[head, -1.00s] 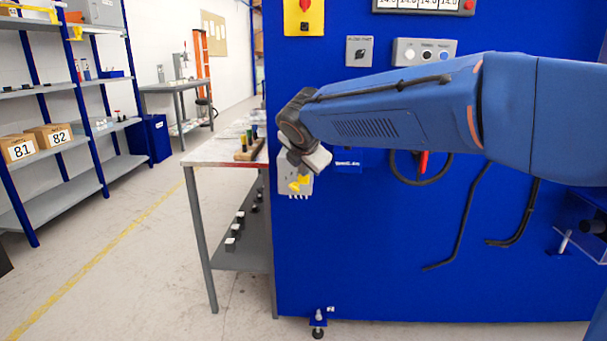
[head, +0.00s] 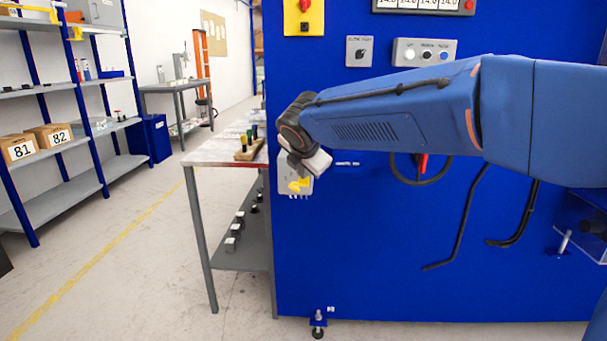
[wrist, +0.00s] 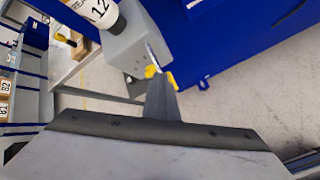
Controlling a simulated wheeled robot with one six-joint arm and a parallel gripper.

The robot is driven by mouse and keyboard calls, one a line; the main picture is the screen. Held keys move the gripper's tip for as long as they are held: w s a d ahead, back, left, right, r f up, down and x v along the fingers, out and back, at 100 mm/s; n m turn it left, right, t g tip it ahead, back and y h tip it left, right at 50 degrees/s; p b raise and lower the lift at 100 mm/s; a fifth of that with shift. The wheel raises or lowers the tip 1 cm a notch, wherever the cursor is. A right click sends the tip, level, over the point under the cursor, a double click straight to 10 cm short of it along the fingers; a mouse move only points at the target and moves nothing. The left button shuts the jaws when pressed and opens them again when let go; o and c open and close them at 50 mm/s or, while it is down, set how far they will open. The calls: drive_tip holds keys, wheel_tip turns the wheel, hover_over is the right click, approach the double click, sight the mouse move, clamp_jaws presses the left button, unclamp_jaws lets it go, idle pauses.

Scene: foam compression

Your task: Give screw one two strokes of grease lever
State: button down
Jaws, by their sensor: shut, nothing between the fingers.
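The grease unit is a grey box (head: 293,175) on the left edge of the blue machine's front. It also shows in the wrist view (wrist: 128,48), with a white labelled cartridge (wrist: 93,12) on it. Yellow parts, seemingly the lever (head: 300,185), show at the box's lower front. In the wrist view the yellow (wrist: 170,80) lies just beyond my fingertips and is partly hidden by them. My gripper (wrist: 161,84) is shut and empty, its tips close to the yellow. I cannot tell whether they touch. I cannot make out screw one.
The blue machine front (head: 400,270) fills the right side, with dark hoses (head: 462,215) hanging on it. A grey workbench (head: 205,160) with small items stands to the left. Shelving (head: 65,150) is farther left. The floor between is clear.

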drive_tip(key=shift+r, duration=0.1)
idle(0.3)
drive_tip(key=shift+r, duration=1.65)
drive_tip(key=shift+r, duration=0.1)
wheel_tip(320, 180, up, 5)
drive_tip(key=shift+f, duration=0.1)
drive_tip(key=shift+d, duration=0.1)
